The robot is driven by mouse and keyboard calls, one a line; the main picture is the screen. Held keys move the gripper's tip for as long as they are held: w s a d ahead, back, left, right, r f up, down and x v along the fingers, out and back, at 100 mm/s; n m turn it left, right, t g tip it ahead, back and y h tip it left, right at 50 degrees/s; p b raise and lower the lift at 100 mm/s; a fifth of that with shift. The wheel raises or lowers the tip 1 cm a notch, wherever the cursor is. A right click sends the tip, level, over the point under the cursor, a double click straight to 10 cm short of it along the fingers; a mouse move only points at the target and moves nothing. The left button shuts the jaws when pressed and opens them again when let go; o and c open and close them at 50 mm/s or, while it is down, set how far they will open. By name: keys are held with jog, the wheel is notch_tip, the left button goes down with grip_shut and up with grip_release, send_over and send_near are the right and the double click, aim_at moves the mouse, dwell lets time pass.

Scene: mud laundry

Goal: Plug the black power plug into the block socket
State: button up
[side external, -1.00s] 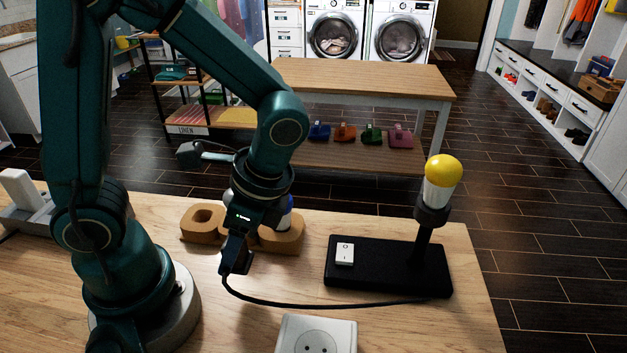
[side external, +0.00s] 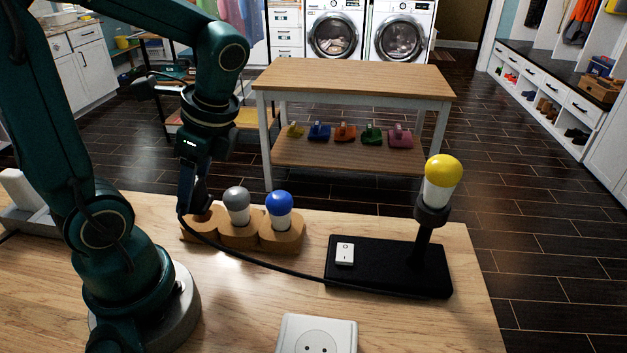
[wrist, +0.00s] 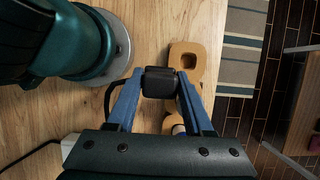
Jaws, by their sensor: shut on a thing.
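My gripper (side external: 195,208) is shut on the black power plug (wrist: 160,82), which shows between the blue fingertips in the wrist view. In the side view the plug is mostly hidden by the fingers. My gripper is at the left end of the wooden bulb holder; whether it touches the holder I cannot tell. The plug's black cable (side external: 262,264) runs right to the black lamp base (side external: 385,275). The white block socket (side external: 318,328) with its round face and two holes is at the front edge of the side view, partly cut off, well to the right of my gripper.
The wooden holder (side external: 240,242) carries a grey bulb (side external: 237,200) and a blue bulb (side external: 279,205). The lamp base has a white switch (side external: 345,254) and a yellow bulb (side external: 443,172) on a post. Bare tabletop (side external: 235,310) lies between my arm's base and the socket.

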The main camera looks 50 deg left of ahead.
jog(key=shift+s+n, duration=0.1)
jog(key=shift+n, duration=0.2)
jog(key=shift+d+r+n, duration=0.15)
jog(key=shift+r+n, duration=0.05)
jog(key=shift+n, duration=0.2)
jog(key=w+d+r+n+g+h, duration=0.1)
jog(key=w+d+r+n, duration=0.2)
jog(key=w+d, duration=0.55)
jog(key=s+d+f+m, duration=0.1)
jog(key=s+d+m, duration=0.1)
jog(key=d, duration=0.6)
jog(key=s+d+f+m+t+y, duration=0.1)
jog(key=s+d+m, duration=0.1)
jog(key=d, duration=0.7)
jog(key=shift+s+f, duration=0.35)
jog(key=shift+s, duration=0.2)
jog(key=shift+f, duration=0.1)
